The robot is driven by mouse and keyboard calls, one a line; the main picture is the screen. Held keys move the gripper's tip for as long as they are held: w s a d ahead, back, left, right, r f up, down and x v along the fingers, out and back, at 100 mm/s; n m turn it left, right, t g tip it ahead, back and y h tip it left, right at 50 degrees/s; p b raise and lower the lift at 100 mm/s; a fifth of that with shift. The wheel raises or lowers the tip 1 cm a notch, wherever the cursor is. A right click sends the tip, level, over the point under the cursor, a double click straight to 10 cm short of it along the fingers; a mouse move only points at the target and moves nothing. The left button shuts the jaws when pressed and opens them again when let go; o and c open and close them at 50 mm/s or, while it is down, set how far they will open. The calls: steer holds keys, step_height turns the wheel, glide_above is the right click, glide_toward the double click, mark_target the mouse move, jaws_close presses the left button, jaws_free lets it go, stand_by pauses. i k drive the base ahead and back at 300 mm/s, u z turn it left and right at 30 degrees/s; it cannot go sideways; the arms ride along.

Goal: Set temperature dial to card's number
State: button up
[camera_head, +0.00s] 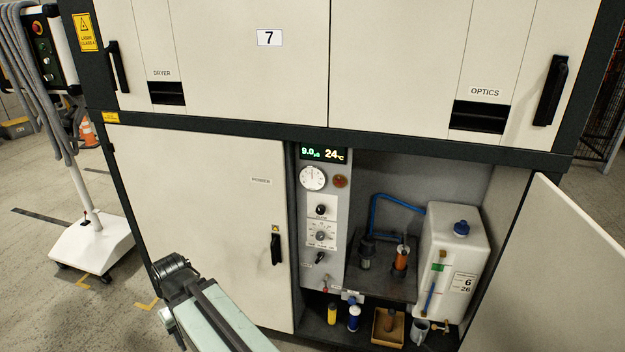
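The temperature dial is probably the lower knob (321,235) on a white scale plate, on the grey control panel (338,200) inside the open cabinet bay. Its pointer is too small to read. The display (324,154) above reads 9.0 and 24 °C. A card (464,283) on the white tank shows 6 above 26; its small heading is unreadable. My pale green arm with a dark end part reaches in at the bottom, left of the panel and apart from it. I cannot make out any fingertips or anything held.
Another black knob (321,210), a round gauge (313,178) and a red-brown button (340,181) share the panel. The open door (545,265) stands at right. The closed POWER door (205,215) is at left. Bottles and a brown tray (387,327) fill the bay floor.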

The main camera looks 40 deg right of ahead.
mark_target(319, 236)
steer(key=z, duration=1.35)
